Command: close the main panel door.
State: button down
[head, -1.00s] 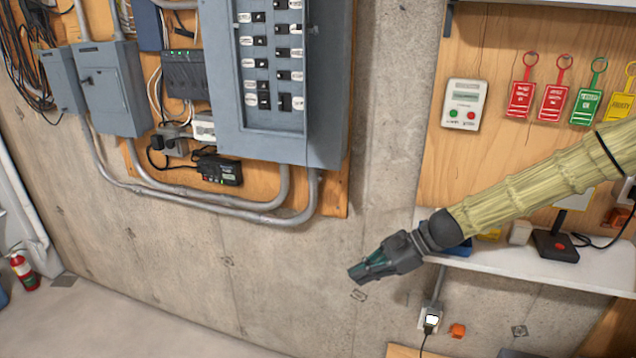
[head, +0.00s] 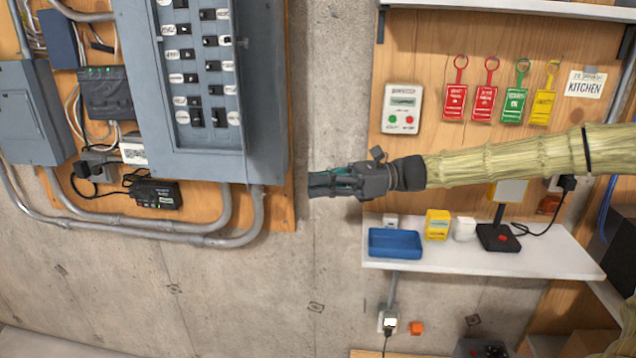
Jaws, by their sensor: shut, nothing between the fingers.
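The main panel (head: 160,150) is a grey metal box at the upper left of the head view, with its rows of black breakers uncovered. A plain grey face (head: 264,100) runs along its right side; I cannot tell if this is the opened door or the box's side. The panel's top is cut off by the frame. My gripper (head: 322,184) is shut and empty, pointing left. In the picture it lies just right of the panel's lower right corner, apart from it.
Conduits (head: 170,235) run below the panel. A white shelf (head: 480,255) under my arm holds a blue tray (head: 395,243), a yellow box (head: 437,225) and a joystick (head: 498,237). Coloured tags (head: 484,100) and a tester (head: 402,108) hang above my arm. Bare concrete lies below the gripper.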

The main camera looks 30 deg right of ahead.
jog(key=p+x, duration=0.3)
jog(key=x, duration=0.8)
jog(key=shift+a, duration=0.35)
jog(key=shift+w, duration=0.1)
jog(key=shift+a+f, duration=0.1)
